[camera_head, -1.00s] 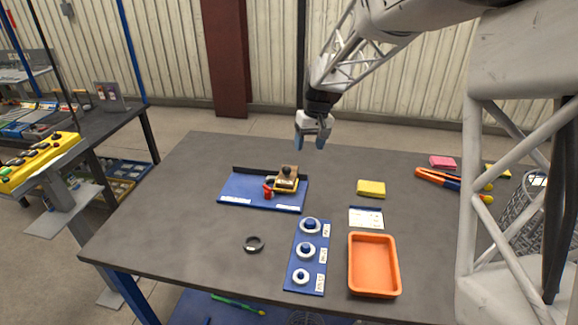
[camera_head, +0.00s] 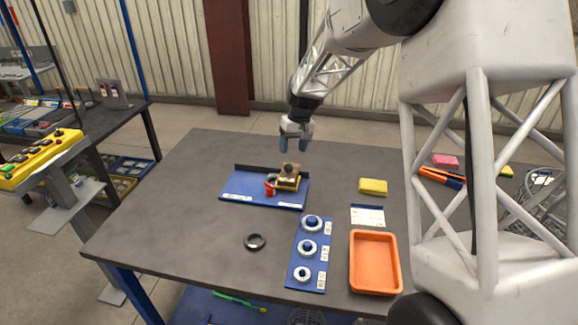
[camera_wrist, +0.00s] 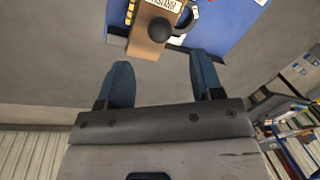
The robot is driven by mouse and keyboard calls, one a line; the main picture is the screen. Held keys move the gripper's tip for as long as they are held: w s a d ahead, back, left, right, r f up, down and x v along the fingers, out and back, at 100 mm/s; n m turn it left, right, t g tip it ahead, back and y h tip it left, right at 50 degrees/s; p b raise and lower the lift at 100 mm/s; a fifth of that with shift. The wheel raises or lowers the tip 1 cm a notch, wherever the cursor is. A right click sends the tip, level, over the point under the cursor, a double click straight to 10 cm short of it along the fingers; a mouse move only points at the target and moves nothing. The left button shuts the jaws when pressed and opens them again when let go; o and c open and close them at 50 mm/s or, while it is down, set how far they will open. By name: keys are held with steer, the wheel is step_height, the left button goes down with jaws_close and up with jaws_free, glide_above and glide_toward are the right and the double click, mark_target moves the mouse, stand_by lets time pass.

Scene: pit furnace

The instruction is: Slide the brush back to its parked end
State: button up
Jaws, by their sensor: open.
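The brush (camera_head: 289,178) is a tan wooden block with a dark round knob, on the right part of a blue base plate (camera_head: 240,192) on the table. A red piece (camera_head: 270,185) stands just left of it. In the wrist view the wooden block (camera_wrist: 148,30) and its dark knob lie just beyond my fingertips, and a white label shows on it. My gripper (camera_head: 296,138) is open and empty, above and behind the brush, with a gap between them. In the wrist view its two blue fingers (camera_wrist: 164,82) are spread apart. The plate's far strip is partly hidden by the brush.
The table left of the plate is clear.

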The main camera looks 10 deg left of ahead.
mark_target(289, 164)
steer(key=shift+s+a+f, duration=0.15)
steer(key=shift+a+f, duration=0.05)
steer(key=shift+f, duration=1.05)
steer(key=shift+s+a+f, duration=0.15)
steer(key=shift+a+f, duration=0.05)
steer(key=shift+f, duration=1.05)
steer(key=shift+s+a+f, duration=0.15)
steer(key=shift+a+f, duration=0.05)
steer(key=shift+f, duration=1.05)
jaws_close()
steer(key=shift+a, duration=0.1)
